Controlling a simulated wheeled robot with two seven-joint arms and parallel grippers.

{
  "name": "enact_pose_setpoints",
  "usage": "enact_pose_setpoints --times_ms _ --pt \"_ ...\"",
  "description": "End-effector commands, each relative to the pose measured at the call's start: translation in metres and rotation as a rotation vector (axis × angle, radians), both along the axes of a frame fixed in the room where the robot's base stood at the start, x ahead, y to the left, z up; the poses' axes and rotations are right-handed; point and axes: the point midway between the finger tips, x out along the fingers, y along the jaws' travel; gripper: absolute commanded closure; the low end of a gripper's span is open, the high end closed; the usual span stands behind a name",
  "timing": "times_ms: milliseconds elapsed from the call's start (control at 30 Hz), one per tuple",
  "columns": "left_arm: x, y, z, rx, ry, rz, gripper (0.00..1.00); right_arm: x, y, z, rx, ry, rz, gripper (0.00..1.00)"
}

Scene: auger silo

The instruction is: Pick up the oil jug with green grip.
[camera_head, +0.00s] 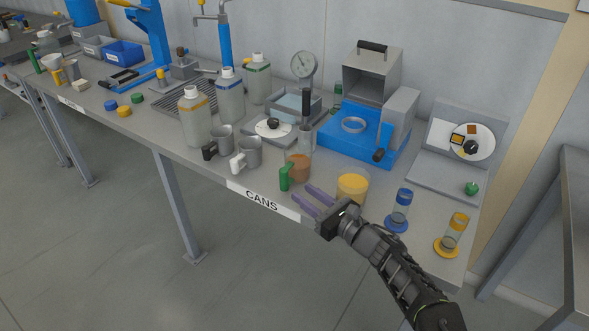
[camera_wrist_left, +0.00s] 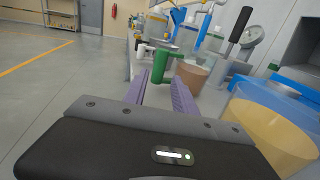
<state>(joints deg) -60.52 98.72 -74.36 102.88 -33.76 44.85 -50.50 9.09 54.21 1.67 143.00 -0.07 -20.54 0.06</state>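The oil jug with green grip (camera_head: 299,168) stands near the bench's front edge, above the CANS label. Its brownish contents show through the clear body, and its green grip (camera_head: 285,177) faces the front left. In the left wrist view the green grip (camera_wrist_left: 158,66) shows just beyond the fingertips, with the brown jug body (camera_wrist_left: 191,76) to its right. My left gripper (camera_head: 301,193) is open and empty, its two purple fingers pointing at the grip, a short gap from it. In the wrist view the grip lies roughly between the fingers. My right gripper is not in view.
A jug with white grip (camera_head: 248,154) and one with black grip (camera_head: 222,143) stand to the left. A clear tub of yellow contents (camera_head: 352,187) stands close right of my gripper. A blue machine (camera_head: 362,137) sits behind. Floor in front is clear.

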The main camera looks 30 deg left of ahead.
Motion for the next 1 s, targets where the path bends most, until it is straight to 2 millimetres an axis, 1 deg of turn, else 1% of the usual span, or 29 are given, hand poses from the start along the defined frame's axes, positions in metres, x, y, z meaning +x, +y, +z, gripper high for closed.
enact_pose_setpoints --times_ms 167,267,400,533,633,900,1000 --pt "0.001 0.009 0.001 0.002 0.000 0.002 0.67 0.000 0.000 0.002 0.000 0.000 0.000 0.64" --pt "0.004 0.023 0.001 0.002 0.001 0.004 0.67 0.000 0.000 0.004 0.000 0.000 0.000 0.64" --pt "0.010 0.047 0.001 0.002 0.002 0.003 0.67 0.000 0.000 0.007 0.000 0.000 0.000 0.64" --pt "0.014 0.062 0.001 0.001 0.000 0.002 0.67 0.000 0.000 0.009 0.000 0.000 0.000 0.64" --pt "0.015 0.067 0.000 0.000 0.000 0.001 0.67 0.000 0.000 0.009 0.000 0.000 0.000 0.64" --pt "0.015 0.067 0.000 0.000 0.000 0.000 0.67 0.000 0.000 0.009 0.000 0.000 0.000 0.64" --pt "0.016 0.072 0.001 0.000 0.001 0.001 0.67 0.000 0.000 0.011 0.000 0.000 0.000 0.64"
